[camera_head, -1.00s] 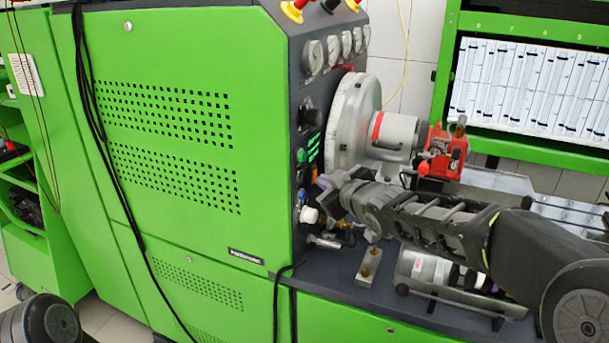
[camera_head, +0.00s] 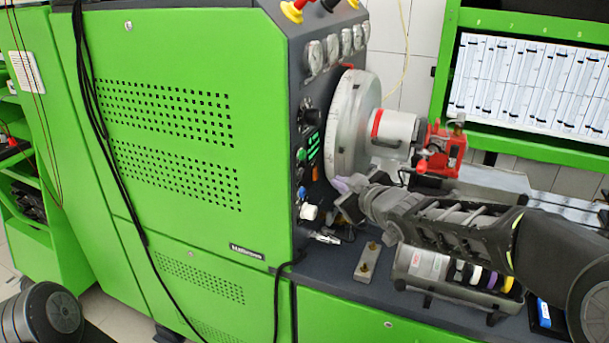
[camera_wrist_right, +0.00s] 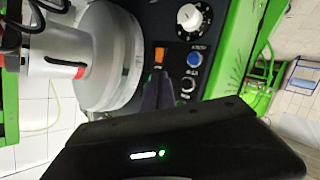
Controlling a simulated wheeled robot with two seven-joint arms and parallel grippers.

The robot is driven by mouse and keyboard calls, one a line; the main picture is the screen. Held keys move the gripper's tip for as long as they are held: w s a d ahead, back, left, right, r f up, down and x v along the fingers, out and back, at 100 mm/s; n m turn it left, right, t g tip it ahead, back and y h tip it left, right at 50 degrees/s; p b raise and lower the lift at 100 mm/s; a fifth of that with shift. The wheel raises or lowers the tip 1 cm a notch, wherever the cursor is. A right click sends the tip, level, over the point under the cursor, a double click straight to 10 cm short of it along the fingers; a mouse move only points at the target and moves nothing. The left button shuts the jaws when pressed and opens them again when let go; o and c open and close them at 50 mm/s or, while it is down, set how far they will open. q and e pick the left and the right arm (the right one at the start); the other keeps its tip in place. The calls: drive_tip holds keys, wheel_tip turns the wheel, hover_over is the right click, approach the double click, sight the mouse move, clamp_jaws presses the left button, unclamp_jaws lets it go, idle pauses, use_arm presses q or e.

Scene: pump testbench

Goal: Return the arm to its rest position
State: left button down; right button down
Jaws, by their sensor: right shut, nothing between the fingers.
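My right arm (camera_head: 450,222) comes in from the right in the head view. My right gripper (camera_head: 342,188) is in front of the test bench's control panel, below the grey flywheel disc (camera_head: 345,125). It is shut and empty. In the right wrist view its dark fingers (camera_wrist_right: 158,92) point toward the panel, below the orange switch (camera_wrist_right: 159,54) and left of the blue button (camera_wrist_right: 194,60). I cannot tell the exact gap to the panel. At the lower left of the head view, a rounded dark part of mine shows, but the left gripper is out of view.
The green bench cabinet (camera_head: 190,60) fills the left. A red fitting (camera_head: 440,152) sits beside the silver drum (camera_head: 398,132). A metal block (camera_head: 368,260) and a case with coloured rings (camera_head: 465,272) stand on the dark bench top below my arm.

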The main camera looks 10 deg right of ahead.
drive_tip(key=s+a+f+m+g, duration=0.2)
drive_tip(key=s+a+f, duration=0.15)
drive_tip(key=f, duration=0.55)
drive_tip(key=s+a+f+m+g, duration=0.2)
drive_tip(key=s+f, duration=0.2)
drive_tip(key=f, duration=0.5)
drive_tip(key=s+a+f+m+g, duration=0.2)
drive_tip(key=s+a+f, duration=0.15)
drive_tip(key=f, duration=0.55)
drive_tip(key=s+a+f+m+g, duration=0.1)
drive_tip(key=s+f+m+g, duration=0.1)
drive_tip(key=s+f, duration=0.8)
drive_tip(key=s+a+f+m+g, duration=0.1)
drive_tip(key=s+f+g, duration=0.4)
drive_tip(key=s+f, duration=0.6)
drive_tip(key=s+m, duration=0.1)
drive_tip(key=s, duration=0.6)
drive_tip(key=shift+s+a+g+y, duration=0.2)
drive_tip(key=shift+a+g+y, duration=0.1)
